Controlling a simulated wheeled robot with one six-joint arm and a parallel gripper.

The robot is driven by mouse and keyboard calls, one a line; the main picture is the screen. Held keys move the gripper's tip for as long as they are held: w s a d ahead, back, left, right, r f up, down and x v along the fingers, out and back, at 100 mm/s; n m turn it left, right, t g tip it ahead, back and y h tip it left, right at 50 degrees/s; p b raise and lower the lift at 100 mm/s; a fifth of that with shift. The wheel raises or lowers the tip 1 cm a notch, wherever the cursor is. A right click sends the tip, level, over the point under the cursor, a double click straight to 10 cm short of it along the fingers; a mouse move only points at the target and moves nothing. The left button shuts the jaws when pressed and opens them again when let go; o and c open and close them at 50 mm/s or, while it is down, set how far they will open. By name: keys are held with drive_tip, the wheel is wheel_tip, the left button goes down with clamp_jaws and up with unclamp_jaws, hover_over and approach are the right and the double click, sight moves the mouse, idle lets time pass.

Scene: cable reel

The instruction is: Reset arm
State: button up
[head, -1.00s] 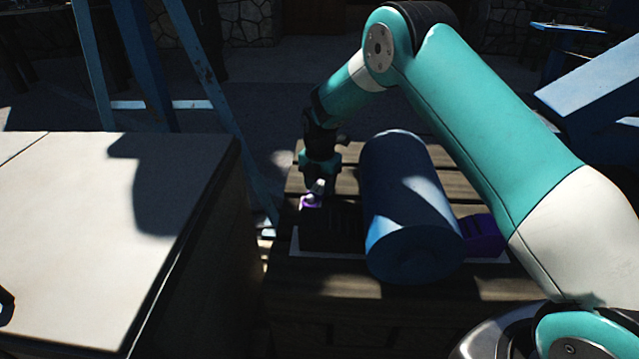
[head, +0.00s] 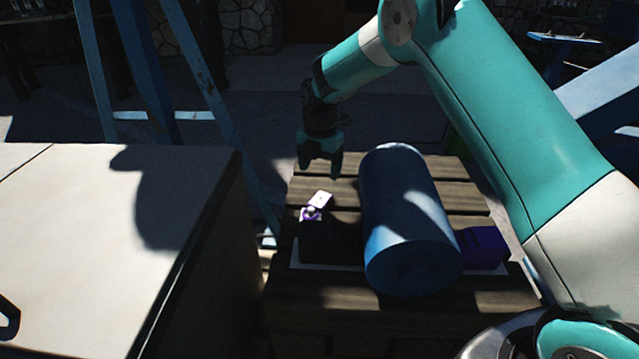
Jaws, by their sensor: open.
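My gripper (head: 318,172) is open and empty, pointing down above the far left part of a slatted wooden table (head: 455,190). A large blue cylinder (head: 405,225), likely the cable reel, lies across the table to the right of my gripper. Just below and nearer than my gripper is a small white and purple piece (head: 316,206) at the top of a dark block (head: 330,240). My gripper is apart from the piece. A purple block (head: 483,248) shows at the right of the cylinder. What lies behind the cylinder is hidden.
A white-topped bench (head: 90,230) stands at the left, with a gap before the wooden table. A blue ladder-like frame (head: 205,90) rises behind the gap. Blue slanted panels (head: 600,95) stand at the far right.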

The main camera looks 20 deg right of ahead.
wheel_tip(320, 180, up, 8)
drive_tip(key=p, duration=0.1)
drive_tip(key=s+a+r+m+y, duration=0.1)
drive_tip(key=s+a+r+m, duration=0.1)
drive_tip(key=s+r+m, duration=0.45)
drive_tip(key=s+a+r+m+y, duration=0.1)
drive_tip(key=s+a+r+m, duration=0.15)
drive_tip(key=s, duration=0.65)
drive_tip(key=s+a+r+m+y, duration=0.2)
drive_tip(key=s+m, duration=0.8)
drive_tip(key=s, duration=1.2)
wheel_tip(320, 180, up, 21)
drive_tip(key=p, duration=2)
drive_tip(key=shift+f+p, duration=0.15)
drive_tip(key=shift+p, duration=0.25)
